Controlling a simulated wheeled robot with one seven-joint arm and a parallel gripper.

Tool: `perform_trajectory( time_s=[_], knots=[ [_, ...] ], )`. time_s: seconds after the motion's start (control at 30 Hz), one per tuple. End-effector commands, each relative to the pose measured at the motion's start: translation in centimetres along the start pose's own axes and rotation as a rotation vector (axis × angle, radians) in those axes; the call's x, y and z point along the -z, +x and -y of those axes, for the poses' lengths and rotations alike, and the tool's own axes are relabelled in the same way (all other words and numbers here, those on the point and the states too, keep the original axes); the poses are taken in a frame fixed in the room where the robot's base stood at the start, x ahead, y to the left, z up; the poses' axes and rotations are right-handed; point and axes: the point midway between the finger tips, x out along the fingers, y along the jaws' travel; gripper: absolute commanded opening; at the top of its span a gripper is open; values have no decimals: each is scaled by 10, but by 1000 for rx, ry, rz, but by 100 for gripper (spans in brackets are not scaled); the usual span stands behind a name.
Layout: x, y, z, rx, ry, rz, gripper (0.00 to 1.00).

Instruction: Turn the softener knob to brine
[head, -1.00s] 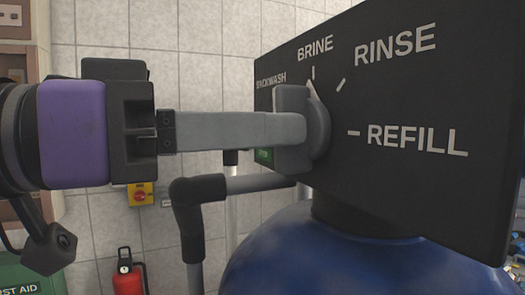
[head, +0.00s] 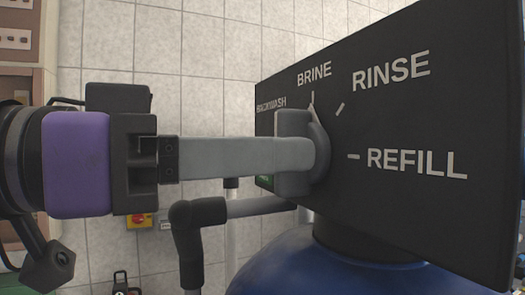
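The softener knob (head: 321,150) is a grey round knob on the black control panel (head: 430,215). Its pale pointer tip shows at the top, just under the BRINE tick (head: 313,97). BACKWASH, RINSE and REFILL are also lettered around the knob. My gripper (head: 293,154) reaches in from the left, level with the knob. Its near grey finger and broad fingertip overlap the knob's left side, at or touching it. The far finger and most of the knob's grip are hidden behind the near finger, so I cannot tell whether they clasp it.
The panel stands above a blue tank (head: 300,265). A dark pipe elbow (head: 190,212) and grey pipes stand just below my gripper. A yellow and red switch box (head: 139,220) is on the tiled wall behind. The space above my gripper is clear.

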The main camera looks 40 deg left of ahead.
Motion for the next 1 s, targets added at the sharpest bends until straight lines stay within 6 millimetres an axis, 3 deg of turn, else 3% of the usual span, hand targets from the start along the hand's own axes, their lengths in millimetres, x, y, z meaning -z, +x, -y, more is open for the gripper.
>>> perform_trajectory(
  time_s=[0.23, 0.7, 1.0],
  knots=[
    [-1, -7, 0, 0, 0, 0, 35],
    [-1, -73, 0, 1, 0, 0, 35],
    [0, -78, 0, 0, 0, 0, 35]
  ],
)
